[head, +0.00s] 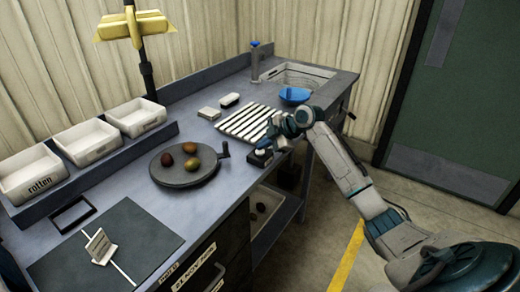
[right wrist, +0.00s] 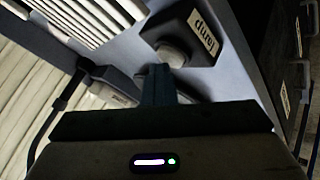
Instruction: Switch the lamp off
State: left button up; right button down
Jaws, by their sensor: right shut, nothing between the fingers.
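The lamp switch is a small dark box (head: 259,158) at the front edge of the bench. In the right wrist view the box (right wrist: 187,28) has a label reading "lamp", upside down, and a round grey button (right wrist: 172,53). My right gripper (head: 266,145) is shut and empty, right at the switch. In the right wrist view its fingertips (right wrist: 159,70) overlap the near edge of the button; I cannot tell whether they touch it. A yellow-hooded lamp (head: 135,26) stands on a black post at the back left; I cannot tell whether it is lit. My left gripper is out of view.
A dark round turntable (head: 184,178) with several potatoes and a crank is left of the switch. A slatted white rack (head: 247,122) lies behind it. White trays (head: 136,116) line the back left. A sink (head: 297,76) with a blue scoop (head: 295,95) is at the far right.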

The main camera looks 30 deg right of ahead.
aim_at(263, 151)
jog(key=shift+r+p, duration=0.2)
jog(key=shift+p, duration=0.1)
jog(key=shift+w+r+p, duration=0.1)
jog(key=shift+r+p, duration=0.3)
jog(key=shift+r, duration=0.15)
notch_tip(263, 151, up, 5)
jog(key=p, duration=0.3)
jog(key=shift+p, duration=0.4)
